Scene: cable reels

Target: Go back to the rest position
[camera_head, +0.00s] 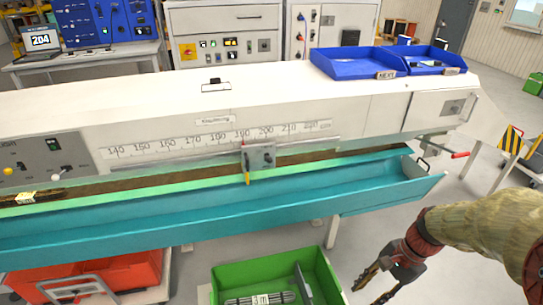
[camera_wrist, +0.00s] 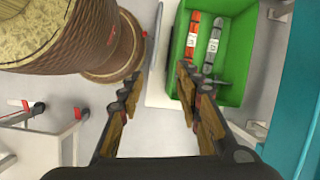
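My gripper (camera_head: 372,279) hangs over the grey floor, to the right of the green bin (camera_head: 240,268) and in front of the long machine. In the wrist view my gripper (camera_wrist: 158,82) has its two fingers apart, with nothing between them but floor and a pale edge. My arm comes in from the right edge in the head view, with a yellowish cover and dark red joints. The green bin also shows in the wrist view (camera_wrist: 238,80), holding an orange-red piece (camera_wrist: 191,38) and a grey piece (camera_wrist: 212,46), both with white labels.
The machine's teal trough (camera_head: 220,212) runs across, with a scale and a slider (camera_head: 259,158) above. Blue trays (camera_head: 352,65) sit on top. A red bin (camera_head: 100,276) stands lower left. A cart with a striped panel (camera_head: 511,139) is at right.

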